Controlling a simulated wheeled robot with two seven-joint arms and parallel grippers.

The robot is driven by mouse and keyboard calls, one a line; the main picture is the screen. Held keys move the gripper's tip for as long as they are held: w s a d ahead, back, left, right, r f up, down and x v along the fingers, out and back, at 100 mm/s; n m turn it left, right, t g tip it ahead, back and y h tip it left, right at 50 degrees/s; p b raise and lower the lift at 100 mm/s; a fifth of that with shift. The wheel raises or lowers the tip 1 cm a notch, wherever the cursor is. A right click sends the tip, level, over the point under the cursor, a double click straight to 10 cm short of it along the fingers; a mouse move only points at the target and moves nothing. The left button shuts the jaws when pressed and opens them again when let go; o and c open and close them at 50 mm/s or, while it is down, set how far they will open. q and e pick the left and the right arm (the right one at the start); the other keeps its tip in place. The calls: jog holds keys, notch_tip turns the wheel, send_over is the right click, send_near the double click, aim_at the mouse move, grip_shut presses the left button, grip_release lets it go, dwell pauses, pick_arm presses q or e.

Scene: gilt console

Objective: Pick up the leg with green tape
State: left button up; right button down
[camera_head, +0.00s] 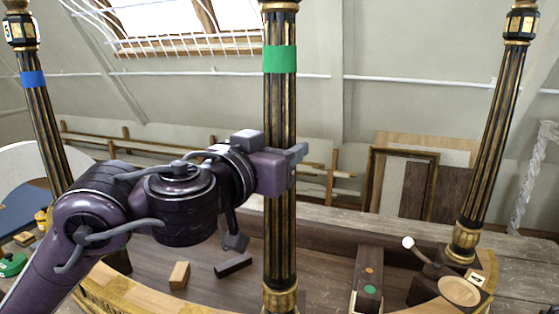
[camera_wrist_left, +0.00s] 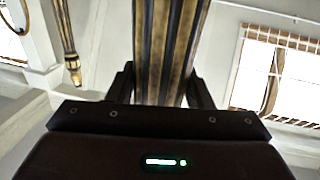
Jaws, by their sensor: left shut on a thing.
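The leg with green tape (camera_head: 280,220) is a dark fluted column with gilt edges, upright in the middle of the head view. Its green tape (camera_head: 280,59) wraps it near the top. My left gripper (camera_head: 293,170) is shut around the leg, below the tape. In the left wrist view the leg (camera_wrist_left: 168,50) stands between the two fingers of the left gripper (camera_wrist_left: 160,88). A leg with blue tape (camera_head: 38,110) stands at the left. Another dark gilt leg (camera_head: 490,140) stands at the right. My right gripper is not in view.
The curved gilt console frame (camera_head: 235,301) lies below, with a wooden block (camera_head: 180,275) and a dark block (camera_head: 233,265) inside. A beam with coloured dots (camera_head: 369,275) and a white-knobbed lever (camera_head: 409,243) are at the right. Framed panels (camera_head: 400,180) lean behind.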

aim_at(272, 24)
pick_arm(q)
notch_tip(272, 24, up, 7)
jog(key=shift+s+p, duration=0.15)
jog(key=shift+p, duration=0.55)
notch_tip(272, 24, up, 10)
jog(key=shift+r, duration=0.3)
jog(key=shift+r+p, duration=1.95)
jog(key=shift+r, duration=0.5)
jog(key=shift+f, duration=0.1)
